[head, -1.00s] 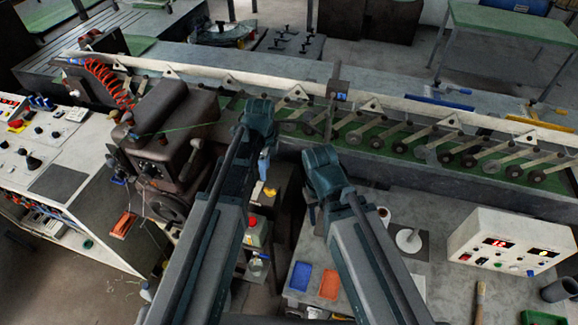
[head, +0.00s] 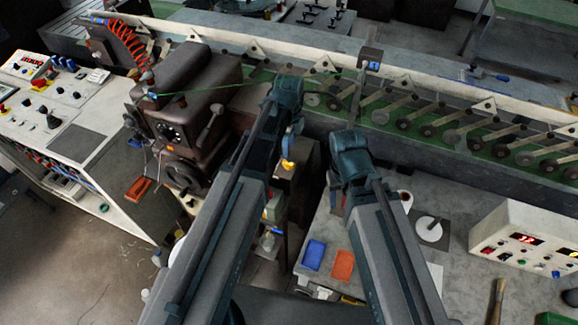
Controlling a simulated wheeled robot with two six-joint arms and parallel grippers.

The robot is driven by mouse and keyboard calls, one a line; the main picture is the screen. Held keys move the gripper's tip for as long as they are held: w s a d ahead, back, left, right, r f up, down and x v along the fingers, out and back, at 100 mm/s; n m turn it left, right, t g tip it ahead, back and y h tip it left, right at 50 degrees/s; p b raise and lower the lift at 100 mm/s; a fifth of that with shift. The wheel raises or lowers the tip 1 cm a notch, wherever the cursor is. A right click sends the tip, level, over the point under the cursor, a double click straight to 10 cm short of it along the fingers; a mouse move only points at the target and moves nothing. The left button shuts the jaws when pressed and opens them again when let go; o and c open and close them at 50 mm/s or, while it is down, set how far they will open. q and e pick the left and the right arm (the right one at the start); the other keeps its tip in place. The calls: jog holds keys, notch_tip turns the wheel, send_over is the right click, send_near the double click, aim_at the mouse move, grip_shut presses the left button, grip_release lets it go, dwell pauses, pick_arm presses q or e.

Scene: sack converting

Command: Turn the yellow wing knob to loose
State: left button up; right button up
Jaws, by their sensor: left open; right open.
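A small yellow part (head: 288,164), which looks like the yellow wing knob, shows on top of a dark box-like stand between my two arms. Its wings and angle are too small to make out. My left gripper (head: 291,145) is open and points down just above it in the picture; I cannot tell whether they touch. The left wrist hides part of the area around it. My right gripper (head: 337,196) is open, pointing down to the right of the stand near the grey bench's left edge. Its fingers are mostly hidden by its wrist.
A brown machine (head: 187,95) with a handwheel stands left of my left arm. A long conveyor (head: 420,125) with several rollers runs behind. The grey bench (head: 455,262) at right holds a blue tray (head: 314,255), an orange tray (head: 343,265) and a white control box (head: 522,240).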

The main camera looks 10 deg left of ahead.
aim_at(289, 162)
pick_arm(q)
notch_tip(289, 162, down, 8)
jog(key=b, duration=0.7)
jog(key=shift+f, duration=0.1)
grip_shut()
